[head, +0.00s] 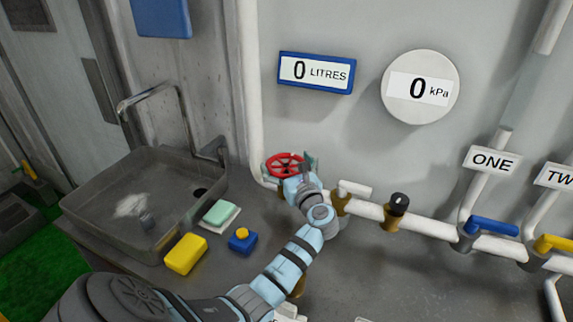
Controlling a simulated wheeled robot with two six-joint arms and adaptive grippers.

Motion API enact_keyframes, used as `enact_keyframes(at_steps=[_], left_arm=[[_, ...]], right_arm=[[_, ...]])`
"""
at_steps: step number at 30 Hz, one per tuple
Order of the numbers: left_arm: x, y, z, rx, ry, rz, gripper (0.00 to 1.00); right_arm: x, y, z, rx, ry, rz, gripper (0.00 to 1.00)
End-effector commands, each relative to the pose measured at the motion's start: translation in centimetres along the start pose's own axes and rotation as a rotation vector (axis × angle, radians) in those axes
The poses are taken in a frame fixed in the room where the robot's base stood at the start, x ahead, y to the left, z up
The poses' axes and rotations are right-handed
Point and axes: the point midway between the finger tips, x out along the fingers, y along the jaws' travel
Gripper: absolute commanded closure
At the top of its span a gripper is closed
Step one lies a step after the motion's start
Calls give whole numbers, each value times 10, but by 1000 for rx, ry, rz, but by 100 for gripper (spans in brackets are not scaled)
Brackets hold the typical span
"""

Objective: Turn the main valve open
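The main valve looks to be the red handwheel (284,164) on the white pipe at the wall, just right of the sink. My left gripper (302,172) is at the right side of the red wheel, seemingly touching or very close to it. A grey-green finger shows beside the rim. My own wrist hides part of the wheel and the fingers, so I cannot tell whether they are closed on the rim. A blue-framed display (316,73) reads 0 LITRES and a round gauge (420,87) reads 0 kPa. My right gripper is not clearly in view.
A metal sink (170,232) with a tap stands left. A yellow sponge (186,254), a green soap bar (221,213) and a blue block with a yellow knob (243,240) lie beside it. A black knob (399,203), blue lever (492,225) and yellow lever (556,243) sit on the pipe.

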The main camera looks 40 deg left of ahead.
Motion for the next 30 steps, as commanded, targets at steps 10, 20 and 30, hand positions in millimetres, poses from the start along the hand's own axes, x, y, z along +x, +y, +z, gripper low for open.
enact_keyframes(at_steps=[10, 20, 30], left_arm=[[1, -2, -8, -1, 2, 222, 33], [-1, -1, -2, 2, 1, 414, 33], [-1, -1, -1, 2, 2, 412, 0]], right_arm=[[32, -3, -2, 1, 9, -1, 100], [58, -5, -1, 1, 11, -1, 100], [56, -5, -1, 1, 10, -1, 100]])
